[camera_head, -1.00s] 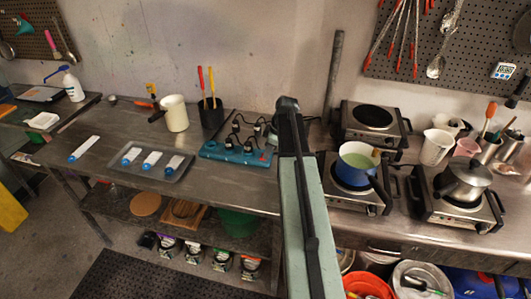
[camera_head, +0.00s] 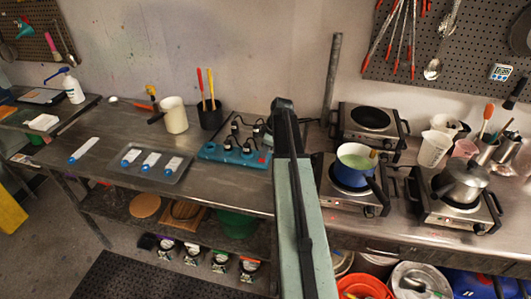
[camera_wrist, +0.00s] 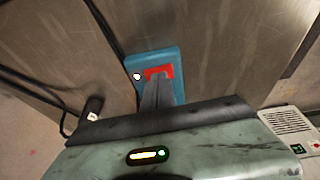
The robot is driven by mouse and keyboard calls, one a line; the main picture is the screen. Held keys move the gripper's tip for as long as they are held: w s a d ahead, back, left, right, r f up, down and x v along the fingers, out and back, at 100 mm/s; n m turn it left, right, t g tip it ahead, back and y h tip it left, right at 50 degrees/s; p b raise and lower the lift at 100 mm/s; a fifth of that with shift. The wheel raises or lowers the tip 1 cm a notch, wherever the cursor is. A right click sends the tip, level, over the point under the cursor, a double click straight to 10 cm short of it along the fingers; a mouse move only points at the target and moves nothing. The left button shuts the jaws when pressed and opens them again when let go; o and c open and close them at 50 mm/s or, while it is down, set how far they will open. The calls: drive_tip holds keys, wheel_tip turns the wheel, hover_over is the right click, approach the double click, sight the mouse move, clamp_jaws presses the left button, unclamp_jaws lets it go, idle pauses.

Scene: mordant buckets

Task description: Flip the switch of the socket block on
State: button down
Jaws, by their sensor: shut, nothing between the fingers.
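The teal socket block (camera_head: 225,152) lies on the metal bench, left of my arm in the head view, with several black plugs and cables in it. Its red switch (camera_head: 262,159) is at the right end. In the wrist view the end of the block (camera_wrist: 168,54) shows with the red switch (camera_wrist: 151,72) and a small white round spot beside it. My gripper (camera_wrist: 158,78) is shut and empty, its dark fingertips over the switch, hiding its middle. I cannot tell whether they touch it or which way it is tilted.
Black cables (camera_wrist: 40,90) and a plug (camera_wrist: 93,107) lie left of my gripper in the wrist view. In the head view, a tray (camera_head: 180,177) with labelled items and a black tool holder (camera_head: 211,118) stand left of the block. A blue pot (camera_head: 355,166) sits on a hotplate to the right.

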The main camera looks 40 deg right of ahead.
drive_tip(key=shift+r, duration=0.1)
drive_tip(key=r+p, duration=0.4)
drive_tip(key=shift+s+a+r+p, duration=0.1)
drive_tip(key=shift+a+r+p, duration=0.15)
drive_tip(key=shift+a+p, duration=0.1)
drive_tip(key=s+a+p+v, duration=0.1)
drive_tip(key=p+v, duration=0.7)
drive_tip(key=v, duration=0.1)
drive_tip(key=shift+d+p, duration=0.2)
drive_tip(key=shift+p, duration=0.15)
drive_tip(key=shift+s, duration=0.1)
